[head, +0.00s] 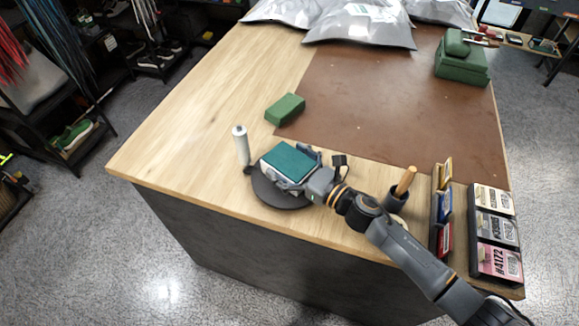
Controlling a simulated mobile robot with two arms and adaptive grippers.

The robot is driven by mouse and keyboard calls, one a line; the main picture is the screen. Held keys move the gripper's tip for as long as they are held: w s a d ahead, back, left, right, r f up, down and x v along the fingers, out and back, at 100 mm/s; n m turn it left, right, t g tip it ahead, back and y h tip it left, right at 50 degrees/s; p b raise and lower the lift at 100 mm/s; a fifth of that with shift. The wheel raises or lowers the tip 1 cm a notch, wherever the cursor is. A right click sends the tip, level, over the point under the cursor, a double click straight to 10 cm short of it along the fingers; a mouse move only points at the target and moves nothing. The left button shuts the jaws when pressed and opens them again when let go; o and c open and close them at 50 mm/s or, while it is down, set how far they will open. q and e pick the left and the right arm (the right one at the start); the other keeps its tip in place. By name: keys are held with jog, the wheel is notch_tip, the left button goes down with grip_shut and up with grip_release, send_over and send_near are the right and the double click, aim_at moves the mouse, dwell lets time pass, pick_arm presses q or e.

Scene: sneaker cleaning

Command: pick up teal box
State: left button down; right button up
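The teal box (288,161), with a teal lid and a pale lower side, sits over a dark round base (271,193) near the table's front edge. My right gripper (293,181) is at the box's front right side, touching or very close to it. Its fingers are small and partly hidden against the box, so whether they grip it is unclear. My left gripper is not in view.
A white cylinder (241,145) stands just left of the box, and a green block (285,109) lies behind it. A dark cup with a wooden handle (397,195), a card holder (441,210) and tags (494,228) stand right. The left tabletop is clear.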

jog(key=c, duration=1)
jog(key=shift+c, duration=0.2)
jog(key=shift+r, duration=0.15)
